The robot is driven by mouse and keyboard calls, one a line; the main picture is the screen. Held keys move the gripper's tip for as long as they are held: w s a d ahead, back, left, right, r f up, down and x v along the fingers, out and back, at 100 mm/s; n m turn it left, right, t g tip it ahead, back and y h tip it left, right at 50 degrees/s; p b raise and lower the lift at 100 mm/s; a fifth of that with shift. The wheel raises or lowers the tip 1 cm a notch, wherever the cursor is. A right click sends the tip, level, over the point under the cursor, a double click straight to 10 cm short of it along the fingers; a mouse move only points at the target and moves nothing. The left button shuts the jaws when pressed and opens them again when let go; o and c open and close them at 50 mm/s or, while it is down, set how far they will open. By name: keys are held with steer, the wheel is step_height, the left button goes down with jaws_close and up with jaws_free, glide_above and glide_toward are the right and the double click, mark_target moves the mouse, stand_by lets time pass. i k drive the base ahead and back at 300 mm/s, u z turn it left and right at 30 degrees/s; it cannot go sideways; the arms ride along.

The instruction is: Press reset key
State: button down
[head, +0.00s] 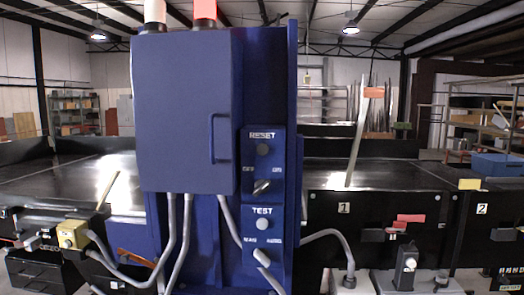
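The blue detector cabinet (185,110) stands upright in the middle of the head view. On its right side is a control panel with a label reading RESET. Under that label is a dark round button (262,150), and below it a lever-like or key-like switch (262,187) set at a slant. A second label, TEST, sits lower, with a pale round button (262,224) and another switch (262,257) under it. My gripper is not in view, so its opening and anything in it are not shown.
A dark conveyor (70,183) runs behind the cabinet on both sides. Grey conduits (187,240) hang below the cabinet. A yellow box (72,235) is at lower left. Black housings marked 1 (325,225) and 2 (500,235) stand at right. A blue bin (497,164) sits far right.

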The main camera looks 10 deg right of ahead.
mark_target(262, 149)
steer(key=u, duration=3.45)
steer(key=k, duration=0.65)
steer(key=z, duration=1.15)
